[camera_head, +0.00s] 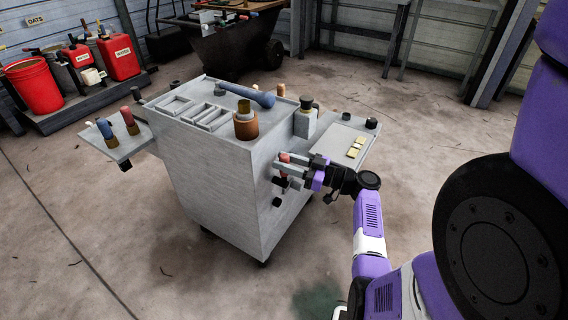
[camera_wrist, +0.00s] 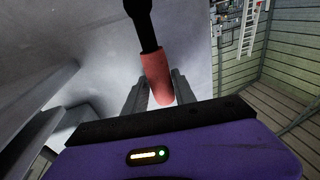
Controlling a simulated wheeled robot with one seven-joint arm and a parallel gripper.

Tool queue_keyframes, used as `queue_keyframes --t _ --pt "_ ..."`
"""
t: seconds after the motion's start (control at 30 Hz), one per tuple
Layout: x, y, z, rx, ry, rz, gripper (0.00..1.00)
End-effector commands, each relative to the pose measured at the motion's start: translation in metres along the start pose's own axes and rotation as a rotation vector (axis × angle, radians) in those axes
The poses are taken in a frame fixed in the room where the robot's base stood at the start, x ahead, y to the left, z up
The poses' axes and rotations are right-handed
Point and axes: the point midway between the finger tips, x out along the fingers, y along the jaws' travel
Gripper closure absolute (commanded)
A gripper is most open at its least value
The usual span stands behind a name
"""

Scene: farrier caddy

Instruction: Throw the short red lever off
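The short red lever (camera_wrist: 157,75) has a red grip on a black shaft and sits on the side panel of the grey caddy (camera_head: 205,165). In the wrist view its red grip is between my two fingers, with narrow gaps beside it. My gripper (camera_wrist: 160,88) is open around the grip; I cannot tell whether either finger touches it. In the head view my gripper (camera_head: 287,170) is at the caddy's right side, and the red lever (camera_head: 285,157) shows as a small red tip by the fingers, the rest being hidden.
A hammer (camera_head: 247,94) lies on the caddy top. The floor in front is clear.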

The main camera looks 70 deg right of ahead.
Motion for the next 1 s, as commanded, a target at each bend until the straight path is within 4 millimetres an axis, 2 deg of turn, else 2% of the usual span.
queue_keyframes --t 0.03,0.07,0.47,0.8,1.0 --pt "-0.001 0.001 -0.001 -0.001 0.001 0.003 0.57" --pt "-0.001 0.001 -0.001 -0.002 0.001 0.002 0.52" --pt "-0.005 0.000 0.000 -0.003 0.000 0.001 0.51" --pt "-0.057 0.001 0.000 -0.003 0.000 0.002 0.51" --pt "-0.076 0.001 0.000 -0.003 0.000 0.000 0.51"
